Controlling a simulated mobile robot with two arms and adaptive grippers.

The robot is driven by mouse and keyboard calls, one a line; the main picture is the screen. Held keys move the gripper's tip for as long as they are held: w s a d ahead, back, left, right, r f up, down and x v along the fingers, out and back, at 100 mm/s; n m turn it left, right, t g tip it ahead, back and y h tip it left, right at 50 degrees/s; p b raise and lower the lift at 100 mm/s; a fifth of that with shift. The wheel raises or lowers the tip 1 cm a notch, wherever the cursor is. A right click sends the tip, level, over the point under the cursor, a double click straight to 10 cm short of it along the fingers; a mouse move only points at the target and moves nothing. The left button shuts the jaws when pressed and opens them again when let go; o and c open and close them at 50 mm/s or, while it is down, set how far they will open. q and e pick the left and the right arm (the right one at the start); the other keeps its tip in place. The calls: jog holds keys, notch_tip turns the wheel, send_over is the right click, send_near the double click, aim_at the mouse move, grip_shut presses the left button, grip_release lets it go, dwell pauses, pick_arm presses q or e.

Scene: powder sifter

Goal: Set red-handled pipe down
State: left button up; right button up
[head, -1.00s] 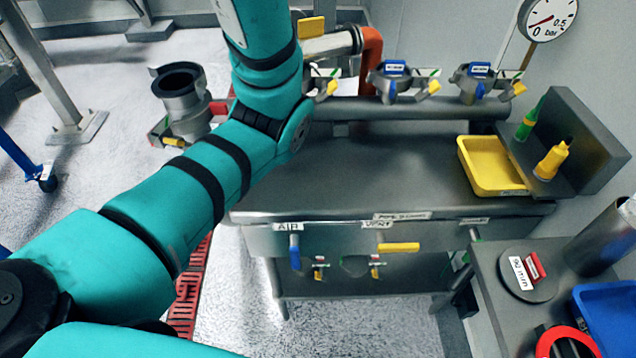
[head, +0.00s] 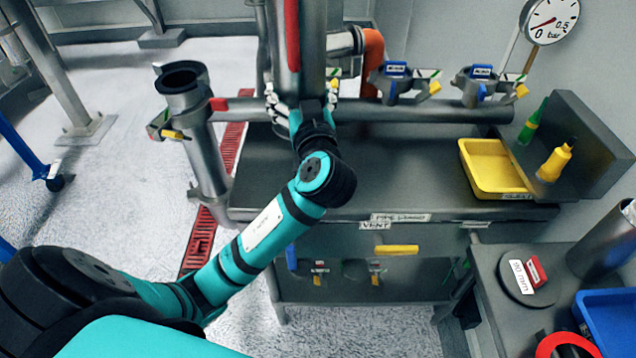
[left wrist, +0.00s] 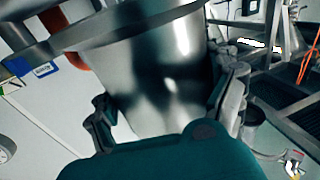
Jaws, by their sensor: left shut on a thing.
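The red-handled pipe (head: 308,50) is a wide grey metal tube with a red bar along its side. In the head view it stands roughly upright above the back of the steel bench, and its top runs out of the picture. My left gripper (head: 302,100) is shut around its lower part. In the left wrist view the shiny pipe (left wrist: 150,70) fills the space between the fingers of my left gripper (left wrist: 170,98). Whether the pipe's lower end touches anything is hidden by my wrist. My right gripper is not in view.
The steel bench (head: 420,165) has clear room in its middle. A yellow tray (head: 490,168) and two bottles are at its right. A horizontal pipe with clamped ports (head: 395,85) runs along the back. An open upright pipe (head: 182,85) stands at left. A side table holds a round lid (head: 528,280).

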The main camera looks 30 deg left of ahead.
pick_arm(q)
jog(key=shift+s+d+f+p, duration=0.15)
jog(key=shift+d+f, duration=0.1)
jog(key=shift+f, duration=2.1)
jog(key=shift+d+f+p, duration=0.1)
jog(key=shift+d+f, duration=0.15)
jog(key=shift+f, duration=2.15)
jog(key=shift+s+d+f+p, duration=0.15)
jog(key=shift+d+f, duration=0.1)
jog(key=shift+f, duration=2.1)
jog(key=shift+w, duration=0.1)
